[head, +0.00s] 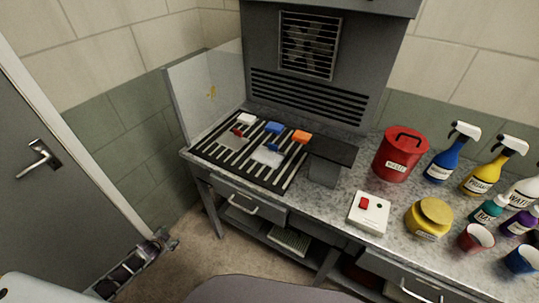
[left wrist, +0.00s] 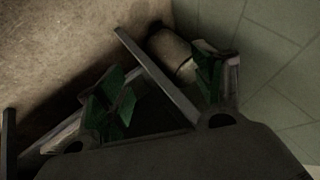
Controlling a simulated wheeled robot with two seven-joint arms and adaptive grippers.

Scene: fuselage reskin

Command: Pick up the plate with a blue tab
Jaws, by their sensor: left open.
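The plate with a blue tab (head: 265,157) is a thin silvery plate lying on the black-and-silver slatted grate on the bench, its small blue tab (head: 272,147) standing up near its back edge. A similar greyer plate with a red tab (head: 232,142) lies to its left. My left gripper (head: 171,240) is low at the left, beside the bench and below its top, well away from both plates. My right gripper is not in view.
A dark raised block (head: 332,150) stands right of the grate. A clear panel (head: 207,88) borders the left. A red waste can (head: 401,154), switch box (head: 369,212) and bottles fill the right.

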